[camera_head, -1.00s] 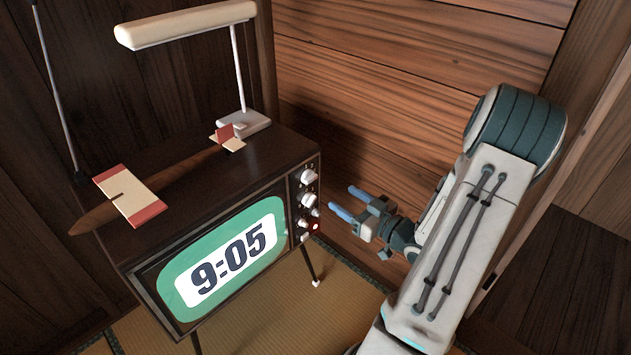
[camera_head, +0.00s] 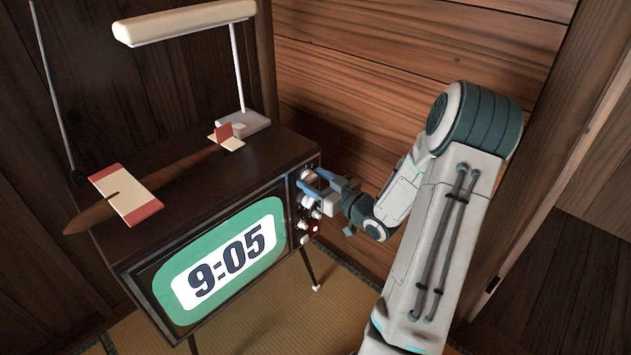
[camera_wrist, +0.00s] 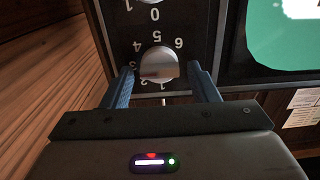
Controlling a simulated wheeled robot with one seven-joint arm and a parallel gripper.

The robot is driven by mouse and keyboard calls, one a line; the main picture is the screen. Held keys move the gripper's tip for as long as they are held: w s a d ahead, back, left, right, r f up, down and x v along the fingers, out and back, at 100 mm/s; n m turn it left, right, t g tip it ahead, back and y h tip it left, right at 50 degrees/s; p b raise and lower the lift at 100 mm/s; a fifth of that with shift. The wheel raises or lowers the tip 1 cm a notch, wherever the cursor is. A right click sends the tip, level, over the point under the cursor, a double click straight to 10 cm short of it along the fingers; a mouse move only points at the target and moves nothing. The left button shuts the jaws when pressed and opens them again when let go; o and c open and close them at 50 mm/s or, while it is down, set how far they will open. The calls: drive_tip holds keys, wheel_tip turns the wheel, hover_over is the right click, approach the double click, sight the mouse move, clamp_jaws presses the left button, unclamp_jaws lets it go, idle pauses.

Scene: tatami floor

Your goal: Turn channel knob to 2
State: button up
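The old television (camera_head: 140,262) has a column of knobs on the right of its front. In the wrist view, turned upside down, a pale round knob (camera_wrist: 158,62) with a raised bar has digits around it; 1 and 2 are below it, 5 and 6 above right. I cannot tell which digit it points to. My gripper (camera_wrist: 160,74) is open, with one blue finger on each side of this knob and a gap showing at both sides. In the head view my gripper (camera_head: 311,181) is at the upper knobs and partly hides them.
Another knob (camera_wrist: 154,2) with 0 and 1 near it is cut off at the wrist view's top edge. A white lamp (camera_head: 185,22) and a model plane (camera_head: 125,194) stand on the television. A wooden wall (camera_head: 400,100) is close behind my gripper.

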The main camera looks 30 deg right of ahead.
drive_tip(key=c, duration=0.8)
drive_tip(key=shift+o, duration=0.2)
drive_tip(key=shift+n+b, duration=0.3)
drive_tip(key=shift+b, duration=0.05)
drive_tip(key=n+b, duration=0.2)
drive_tip(key=b, duration=0.1)
drive_tip(key=n+b, duration=0.1)
drive_tip(key=n, duration=0.1)
drive_tip(key=shift+a+f, duration=0.1)
drive_tip(key=shift+f, duration=0.15)
drive_tip(key=n+b, duration=0.4)
drive_tip(key=shift+r+b, duration=0.15)
drive_tip(key=shift+b, duration=0.25)
drive_tip(key=o, duration=1)
